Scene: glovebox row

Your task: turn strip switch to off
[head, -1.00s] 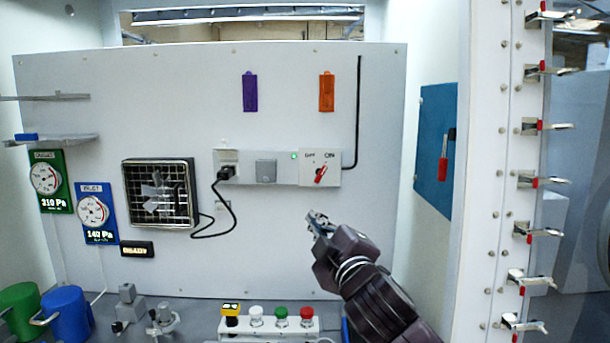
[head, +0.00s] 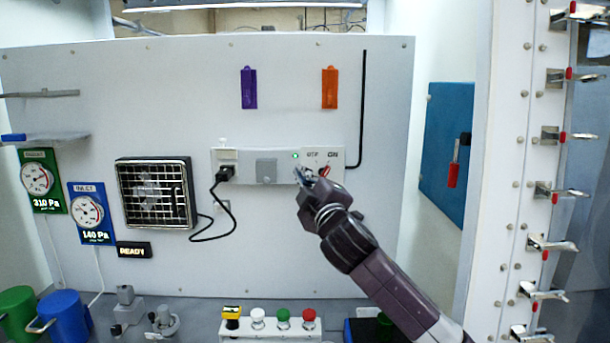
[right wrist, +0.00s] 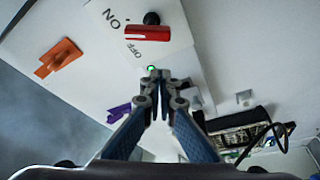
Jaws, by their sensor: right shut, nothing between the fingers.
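The white power strip (head: 240,172) is mounted on the back panel, its small green light (head: 295,155) lit. The red switch lever (head: 325,170) is at its right end under the OFF and ON marks and leans toward ON. In the right wrist view the red lever (right wrist: 148,33) shows beyond the fingertips, beside the ON and OFF marks. My right gripper (head: 301,175) is shut and empty, in front of the strip just left of the lever. In the right wrist view its fingertips (right wrist: 160,76) overlap the area by the green light; contact cannot be told. My left gripper is not in view.
A black plug (head: 225,174) and cord run from the strip to the caged fan (head: 155,193). Purple (head: 249,88) and orange (head: 330,88) tags hang above. A button box (head: 270,330) stands below. A post with several latches (head: 560,190) is at right.

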